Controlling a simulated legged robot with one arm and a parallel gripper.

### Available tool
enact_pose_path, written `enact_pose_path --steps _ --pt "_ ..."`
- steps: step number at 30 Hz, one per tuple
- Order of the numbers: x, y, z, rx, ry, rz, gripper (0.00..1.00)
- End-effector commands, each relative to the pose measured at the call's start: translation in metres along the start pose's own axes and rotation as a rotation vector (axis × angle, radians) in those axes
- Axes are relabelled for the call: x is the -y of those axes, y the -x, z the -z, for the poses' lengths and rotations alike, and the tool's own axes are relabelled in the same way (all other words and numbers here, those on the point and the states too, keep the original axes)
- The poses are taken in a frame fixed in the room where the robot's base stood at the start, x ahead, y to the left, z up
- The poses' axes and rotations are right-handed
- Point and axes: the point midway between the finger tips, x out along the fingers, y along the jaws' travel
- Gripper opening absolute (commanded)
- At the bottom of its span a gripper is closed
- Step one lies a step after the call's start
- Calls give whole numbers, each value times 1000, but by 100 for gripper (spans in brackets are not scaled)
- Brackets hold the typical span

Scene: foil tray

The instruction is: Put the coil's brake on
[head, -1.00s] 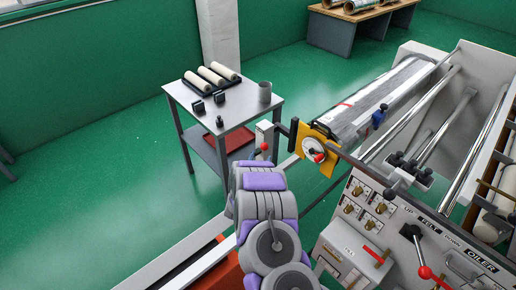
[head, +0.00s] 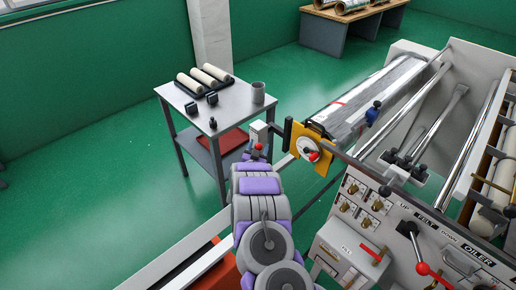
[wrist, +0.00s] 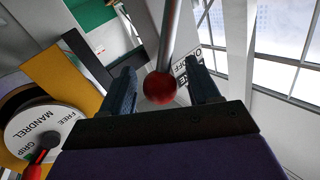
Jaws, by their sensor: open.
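A lever with a red ball knob (wrist: 160,88) on a metal rod shows in the wrist view, in front of a pale panel with partly hidden lettering. The red knob (head: 258,146) also shows in the head view, by a pale box (head: 258,132) beyond my arm. My gripper (wrist: 161,68) is open, with its dark fingers on either side of the knob; contact cannot be told. The silver foil coil (head: 372,98) lies on the machine. A white mandrel dial (wrist: 45,128), marked FREE and GRIP, with a red handle, sits on a yellow plate (head: 298,141).
A grey side table (head: 232,112) holds pale rolls, a cup and small dark items, left of the machine. The control panel (head: 408,215) with switches and a red-knobbed lever (head: 422,268) stands at right. Green floor (head: 90,150) is clear at left.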

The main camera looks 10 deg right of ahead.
Motion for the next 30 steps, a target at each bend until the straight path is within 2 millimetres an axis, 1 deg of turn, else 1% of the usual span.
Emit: enact_pose_path --steps 1,2,19,20,26,30 --pt "0 0 0 0 0 0 59" --pt "0 0 0 0 0 0 56" --pt "1 0 0 0 0 1 2" --pt "1 0 0 0 0 1 0" --pt "1 0 0 0 1 1 0" --pt "6 -3 6 24 38 -5 0"
